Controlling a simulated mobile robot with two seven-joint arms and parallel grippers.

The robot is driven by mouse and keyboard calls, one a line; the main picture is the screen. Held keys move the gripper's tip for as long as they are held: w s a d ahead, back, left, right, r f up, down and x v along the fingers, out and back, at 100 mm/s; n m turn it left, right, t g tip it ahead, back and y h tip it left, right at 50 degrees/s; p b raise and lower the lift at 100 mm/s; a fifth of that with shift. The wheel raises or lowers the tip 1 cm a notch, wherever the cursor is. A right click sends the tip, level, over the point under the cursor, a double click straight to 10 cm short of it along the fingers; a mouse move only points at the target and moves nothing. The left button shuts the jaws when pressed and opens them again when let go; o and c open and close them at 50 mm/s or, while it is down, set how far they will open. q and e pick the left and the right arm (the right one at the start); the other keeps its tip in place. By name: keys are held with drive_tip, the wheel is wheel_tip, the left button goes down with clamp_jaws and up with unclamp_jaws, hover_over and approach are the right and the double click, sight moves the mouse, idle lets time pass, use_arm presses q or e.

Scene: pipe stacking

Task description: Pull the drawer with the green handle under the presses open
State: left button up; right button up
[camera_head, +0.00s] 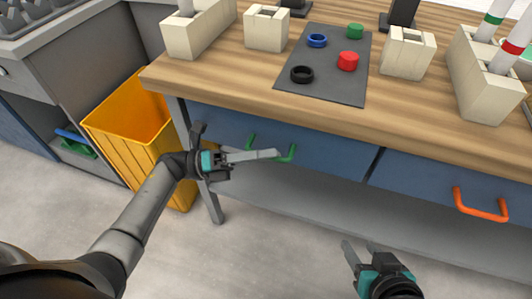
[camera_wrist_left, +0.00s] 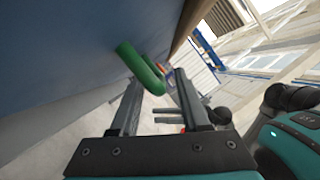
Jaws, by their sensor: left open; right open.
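The green handle (camera_head: 291,152) is on the blue drawer front (camera_head: 325,152) under the left part of the workbench. The drawer front looks flush with the bench. My left gripper (camera_head: 270,155) is open, its fingers reaching across the handle and hiding part of it. In the left wrist view the green handle (camera_wrist_left: 138,66) curves out from the blue front, its near end between the two open fingertips (camera_wrist_left: 158,80). I cannot tell whether they touch. My right gripper (camera_head: 358,246) is open and empty, low in front of the bench.
A second blue drawer with an orange handle (camera_head: 481,205) is to the right. A yellow bin (camera_head: 130,120) stands left of the bench leg. The wooden benchtop (camera_head: 230,80) holds beige blocks, a grey mat (camera_head: 325,85) with coloured rings and caps, and pipes. The floor in front is clear.

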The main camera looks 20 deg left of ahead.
use_arm(q)
drive_tip(key=shift+d, duration=0.15)
drive_tip(key=shift+c, duration=0.2)
clamp_jaws()
idle(1.2)
